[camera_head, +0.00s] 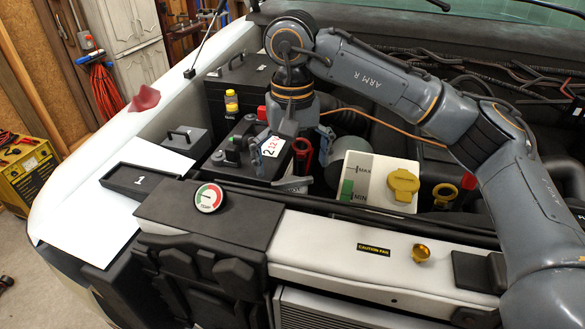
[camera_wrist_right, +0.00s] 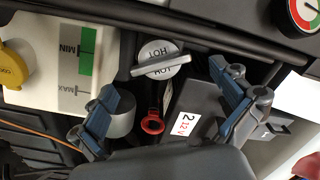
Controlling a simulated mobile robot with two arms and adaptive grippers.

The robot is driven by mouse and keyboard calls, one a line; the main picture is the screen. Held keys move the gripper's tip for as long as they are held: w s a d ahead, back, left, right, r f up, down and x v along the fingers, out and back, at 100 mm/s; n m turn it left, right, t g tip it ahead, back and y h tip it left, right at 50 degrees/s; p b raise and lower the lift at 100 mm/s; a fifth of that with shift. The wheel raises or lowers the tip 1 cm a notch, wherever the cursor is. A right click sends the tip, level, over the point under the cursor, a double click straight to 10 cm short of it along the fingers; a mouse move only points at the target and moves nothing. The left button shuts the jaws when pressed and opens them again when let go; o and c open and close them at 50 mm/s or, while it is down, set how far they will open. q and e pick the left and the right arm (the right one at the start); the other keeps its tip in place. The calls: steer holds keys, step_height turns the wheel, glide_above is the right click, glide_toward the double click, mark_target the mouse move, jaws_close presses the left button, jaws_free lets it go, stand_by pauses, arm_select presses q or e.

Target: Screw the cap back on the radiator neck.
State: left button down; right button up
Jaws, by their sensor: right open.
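A silver cap with a raised wing bar and the word HOT (camera_wrist_right: 160,62) shows in the right wrist view, ahead of and between my finger lines. In the head view the cap (camera_head: 293,184) is partly visible as a grey shape below the right gripper. My right gripper (camera_head: 297,158) is open and points down over it. Its blue fingers stand apart in the wrist view (camera_wrist_right: 163,88), with nothing held between them. The radiator neck cannot be made out, and I cannot tell whether the cap sits on it. My left gripper is not in view.
A black battery (camera_head: 228,160) stands left of the gripper, and a white tank with a yellow cap (camera_head: 403,185) stands right. A red ring handle (camera_wrist_right: 152,124) is close to the fingers.

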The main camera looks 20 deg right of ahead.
mark_target(292, 186)
steer(key=shift+f, duration=1.25)
steer(key=c, duration=1.4)
steer(key=shift+o, duration=0.2)
steer(key=shift+f+m, duration=0.1)
steer(key=shift+m, duration=1)
steer(key=m+b, duration=0.1)
steer(key=m, duration=0.4)
steer(key=shift+b, duration=0.4)
steer(key=m+b, duration=0.1)
steer(key=m, duration=0.6)
steer(key=shift+m, duration=0.4)
steer(key=o, duration=1.4)
steer(key=shift+c, duration=0.2)
